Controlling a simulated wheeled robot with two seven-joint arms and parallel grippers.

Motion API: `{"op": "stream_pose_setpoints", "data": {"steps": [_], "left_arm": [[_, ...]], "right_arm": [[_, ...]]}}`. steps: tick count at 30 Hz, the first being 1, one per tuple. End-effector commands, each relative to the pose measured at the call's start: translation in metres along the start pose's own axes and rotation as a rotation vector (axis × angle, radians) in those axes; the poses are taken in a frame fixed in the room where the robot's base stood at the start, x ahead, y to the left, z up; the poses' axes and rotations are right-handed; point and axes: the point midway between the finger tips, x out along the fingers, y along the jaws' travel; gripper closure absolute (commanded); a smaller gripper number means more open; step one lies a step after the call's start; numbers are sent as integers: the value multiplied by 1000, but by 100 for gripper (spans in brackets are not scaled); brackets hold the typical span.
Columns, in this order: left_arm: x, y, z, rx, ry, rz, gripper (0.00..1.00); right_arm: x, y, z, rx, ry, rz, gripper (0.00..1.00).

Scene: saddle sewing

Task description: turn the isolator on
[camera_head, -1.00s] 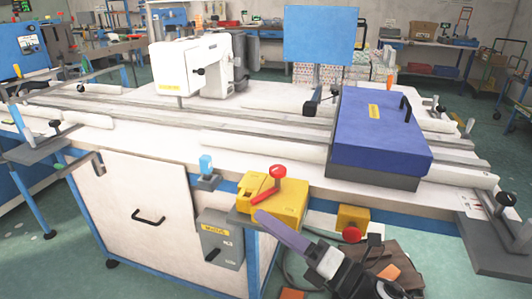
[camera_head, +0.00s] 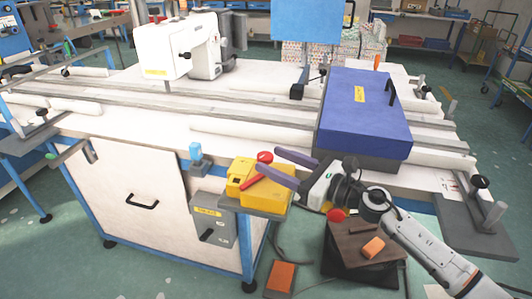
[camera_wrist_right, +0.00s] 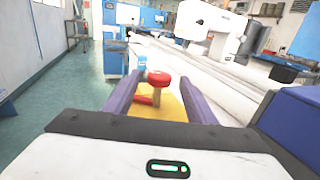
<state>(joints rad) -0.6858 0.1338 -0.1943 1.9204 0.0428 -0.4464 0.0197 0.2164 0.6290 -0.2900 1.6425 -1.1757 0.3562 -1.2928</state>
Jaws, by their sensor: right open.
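The isolator appears to be the yellow box (camera_head: 240,172) with a red handle (camera_head: 252,184) and a round red knob, on a grey bracket at the bench's front edge. My right gripper (camera_head: 270,159) is open, its two purple fingers pointing left over the box's top. In the right wrist view the red knob (camera_wrist_right: 158,77) stands on its post between the open fingers, with the yellow box (camera_wrist_right: 172,108) below. I cannot tell whether a finger touches the knob or handle. The red handle's far end is partly hidden in the wrist view. My left gripper is not in view.
A blue-lidded box (camera_head: 362,115) stands on the bench right of the gripper. A white sewing machine (camera_head: 180,48) is at the back. A small blue switch (camera_head: 196,155) sits left of the yellow box. A grey box (camera_head: 212,215) hangs below.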

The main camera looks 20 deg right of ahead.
Motion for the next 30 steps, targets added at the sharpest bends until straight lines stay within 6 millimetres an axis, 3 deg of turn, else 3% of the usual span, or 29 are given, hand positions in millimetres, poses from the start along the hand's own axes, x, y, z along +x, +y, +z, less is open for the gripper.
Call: {"op": "stream_pose_setpoints", "data": {"steps": [6, 18, 27, 30], "left_arm": [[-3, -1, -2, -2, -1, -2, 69], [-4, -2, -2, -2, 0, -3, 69], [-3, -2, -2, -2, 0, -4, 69], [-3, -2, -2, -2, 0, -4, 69]], "right_arm": [[29, 0, 1, 1, -1, 0, 49], [36, 1, 0, 1, 0, 1, 51], [36, 1, 0, 1, 0, 1, 100], [36, 1, 0, 1, 0, 1, 100]]}}
